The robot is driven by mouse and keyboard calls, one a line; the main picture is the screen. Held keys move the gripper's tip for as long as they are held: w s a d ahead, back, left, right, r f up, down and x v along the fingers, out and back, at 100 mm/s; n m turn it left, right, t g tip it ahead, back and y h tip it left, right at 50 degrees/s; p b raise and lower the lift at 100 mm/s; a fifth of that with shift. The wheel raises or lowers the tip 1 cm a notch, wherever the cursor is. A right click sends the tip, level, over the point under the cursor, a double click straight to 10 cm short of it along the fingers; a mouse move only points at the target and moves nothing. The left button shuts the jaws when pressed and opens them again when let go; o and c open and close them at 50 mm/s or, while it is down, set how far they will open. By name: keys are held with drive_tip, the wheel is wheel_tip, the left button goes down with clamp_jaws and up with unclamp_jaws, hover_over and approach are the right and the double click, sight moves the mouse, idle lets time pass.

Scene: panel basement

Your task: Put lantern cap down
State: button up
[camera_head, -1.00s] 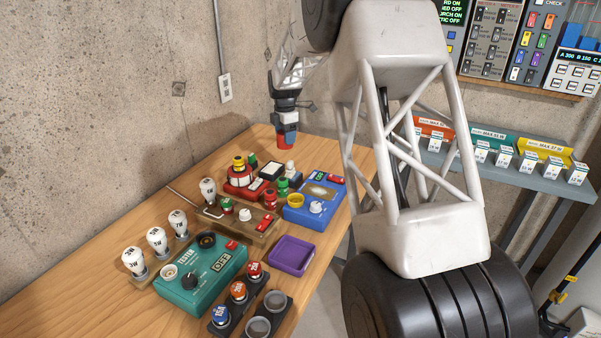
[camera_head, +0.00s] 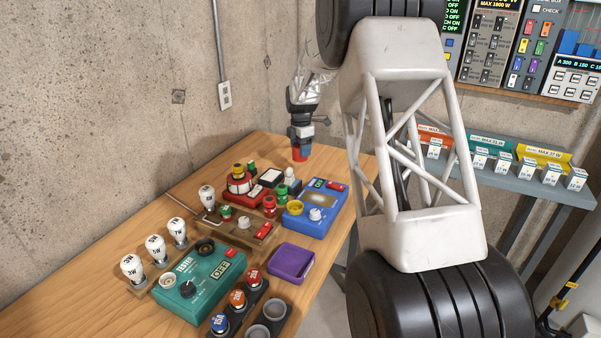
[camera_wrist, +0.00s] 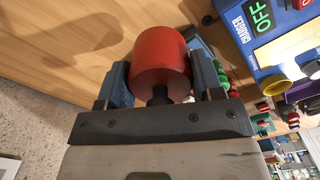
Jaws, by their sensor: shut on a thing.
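The lantern cap (camera_wrist: 161,62) is a red cylinder with a dark stem, seen large in the wrist view. My gripper (camera_wrist: 162,80) is shut on it, with one blue-grey finger on each side. In the head view the red cap (camera_head: 299,154) shows at the lower end of my gripper (camera_head: 301,146), over the far end of the wooden table (camera_head: 120,240). I cannot tell whether the cap touches the tabletop.
A blue charger box (camera_head: 322,214) stands just nearer than the cap. A red unit (camera_head: 240,185), a teal tester (camera_head: 200,285) and a purple tray (camera_head: 291,262) are on the table. Bare wood lies around the far end, by the concrete wall.

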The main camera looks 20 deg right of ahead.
drive_tip(key=shift+f, duration=2.4)
drive_tip(key=shift+f, duration=1.85)
drive_tip(key=shift+f, duration=0.2)
drive_tip(key=o, duration=0.9)
drive_tip(key=shift+r, duration=0.1)
wheel_tip(320, 180, up, 12)
drive_tip(key=shift+r, duration=0.1)
